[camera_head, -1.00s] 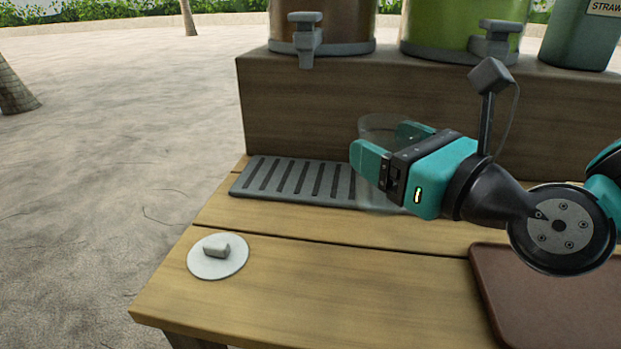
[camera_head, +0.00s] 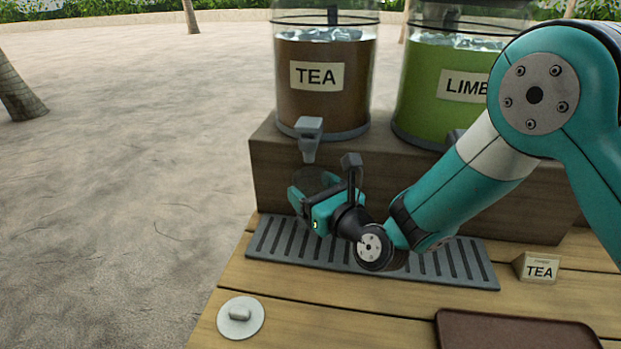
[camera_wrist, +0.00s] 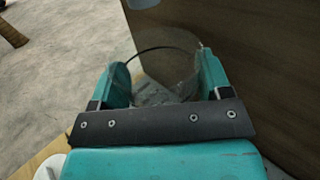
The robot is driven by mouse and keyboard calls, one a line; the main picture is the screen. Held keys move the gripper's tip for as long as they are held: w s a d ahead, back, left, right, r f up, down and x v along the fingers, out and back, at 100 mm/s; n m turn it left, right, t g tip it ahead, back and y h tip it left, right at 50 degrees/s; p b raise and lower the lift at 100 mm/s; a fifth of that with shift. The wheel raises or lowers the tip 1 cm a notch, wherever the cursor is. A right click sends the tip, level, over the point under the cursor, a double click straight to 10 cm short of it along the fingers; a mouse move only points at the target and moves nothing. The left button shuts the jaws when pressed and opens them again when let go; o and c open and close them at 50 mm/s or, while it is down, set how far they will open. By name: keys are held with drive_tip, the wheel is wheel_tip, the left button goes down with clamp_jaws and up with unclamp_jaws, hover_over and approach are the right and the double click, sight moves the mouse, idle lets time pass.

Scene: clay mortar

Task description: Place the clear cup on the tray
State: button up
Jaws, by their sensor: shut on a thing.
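My gripper (camera_head: 313,190) is shut on the clear cup (camera_head: 312,178), just below the grey tap of the TEA dispenser (camera_head: 325,80). In the wrist view the clear cup (camera_wrist: 165,70) shows between the two teal fingers (camera_wrist: 163,85). I cannot make out any drink in it. It is held above the grey slotted drip grate (camera_head: 290,243). The brown tray (camera_head: 515,332) lies on the table at the bottom right, partly cut off by the picture edge.
A green dispenser (camera_head: 440,110) stands right of the tea, partly behind my arm. Both stand on a wooden block (camera_head: 275,160). A small TEA sign (camera_head: 538,267) stands near the tray. A white lid with a grey knob (camera_head: 240,317) lies at the front left. Table between lid and tray is clear.

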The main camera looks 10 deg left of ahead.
drive_tip(key=shift+w+a, duration=0.35)
drive_tip(key=shift+a, duration=0.05)
wheel_tip(320, 180, down, 4)
drive_tip(key=b, duration=0.4)
drive_tip(key=shift+r, duration=0.2)
drive_tip(key=shift+f, duration=0.2)
drive_tip(key=o, duration=0.7)
